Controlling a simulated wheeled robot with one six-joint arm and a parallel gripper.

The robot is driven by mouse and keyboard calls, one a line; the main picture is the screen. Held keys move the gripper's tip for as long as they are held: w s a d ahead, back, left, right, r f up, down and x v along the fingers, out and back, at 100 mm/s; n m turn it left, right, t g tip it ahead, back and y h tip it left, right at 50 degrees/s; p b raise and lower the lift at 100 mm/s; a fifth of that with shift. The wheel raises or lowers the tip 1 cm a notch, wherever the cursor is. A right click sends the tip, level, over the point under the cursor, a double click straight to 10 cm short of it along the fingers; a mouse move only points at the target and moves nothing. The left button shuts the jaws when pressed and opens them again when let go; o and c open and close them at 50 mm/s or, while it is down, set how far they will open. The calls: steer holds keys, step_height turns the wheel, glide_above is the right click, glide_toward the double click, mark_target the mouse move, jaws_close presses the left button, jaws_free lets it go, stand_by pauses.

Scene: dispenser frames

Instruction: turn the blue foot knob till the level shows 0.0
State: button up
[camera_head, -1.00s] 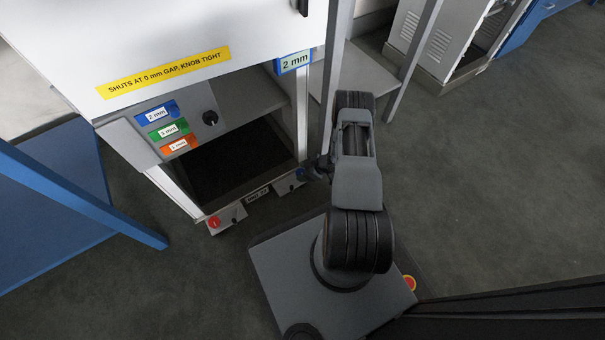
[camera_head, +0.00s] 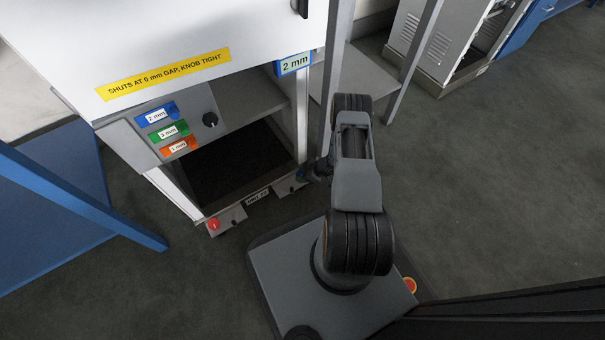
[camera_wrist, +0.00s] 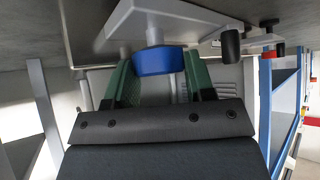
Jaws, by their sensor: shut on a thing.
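The blue foot knob (camera_wrist: 157,61) shows in the wrist view below a light grey foot plate. My gripper (camera_wrist: 157,74) has its two green fingers on either side of the knob and is shut on it. In the head view the blue knob (camera_head: 301,175) is small at the cabinet's front right foot, partly hidden by my wrist. The level display (camera_head: 257,195) sits on the bottom front rail between the feet. Its figures are too small to read surely.
A red knob (camera_head: 214,225) is at the cabinet's front left foot. The cabinet (camera_head: 180,195) has an open lower bay, a black dial (camera_head: 210,119) and coloured tags. A blue frame bar (camera_head: 85,197) stands at left. Grey floor (camera_head: 480,190) is clear at right.

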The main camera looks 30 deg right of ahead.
steer(key=m+h, duration=0.1)
steer(key=m+t+p, duration=0.1)
steer(key=m, duration=0.1)
steer(key=shift+s+a+t+h, duration=0.1)
steer(key=shift+s+t+h, duration=0.05)
steer(key=shift+t+h, duration=0.2)
steer(key=m+t+h+p, duration=0.1)
steer(key=m+h, duration=0.1)
steer(key=m, duration=0.2)
steer(key=shift+a+h, duration=0.15)
steer(key=shift+h, duration=0.2)
steer(key=m+h, duration=0.4)
steer(key=m, duration=0.1)
steer(key=shift+m+h, duration=0.4)
steer(key=shift+m, duration=0.1)
steer(key=o, duration=0.6)
steer(key=shift+o, duration=0.2)
